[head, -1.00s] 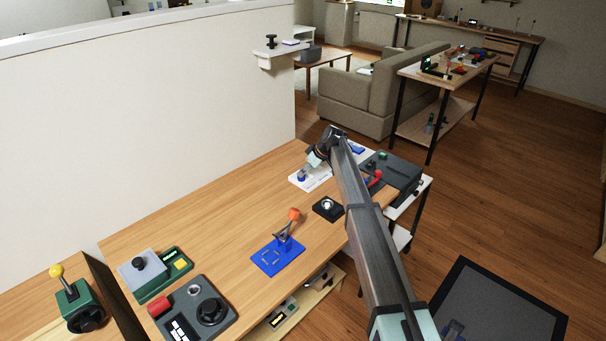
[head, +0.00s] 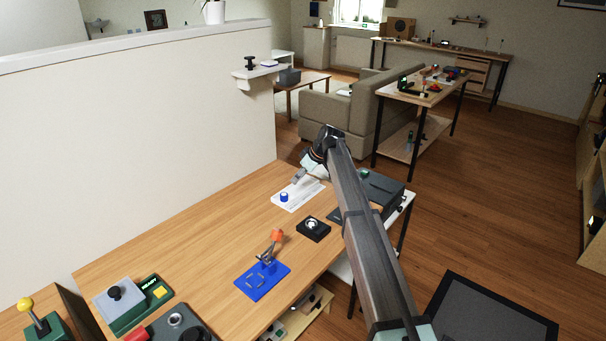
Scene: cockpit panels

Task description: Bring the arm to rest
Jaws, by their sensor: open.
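My arm rises from the bottom of the head view and reaches over the right side of the wooden table. My gripper (head: 311,168) is at its far end, bent down near the white panel (head: 290,204) with a blue button (head: 284,196). The gripper is small here and partly hidden by the wrist. It looks open, and I see nothing held in it. Whether it touches the panel I cannot tell.
A black box with a round button (head: 313,228) and a blue base with an orange-tipped lever (head: 262,282) stand on the table (head: 200,240). A dark grey case (head: 380,190) lies right of the arm. A white wall (head: 130,130) borders the table.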

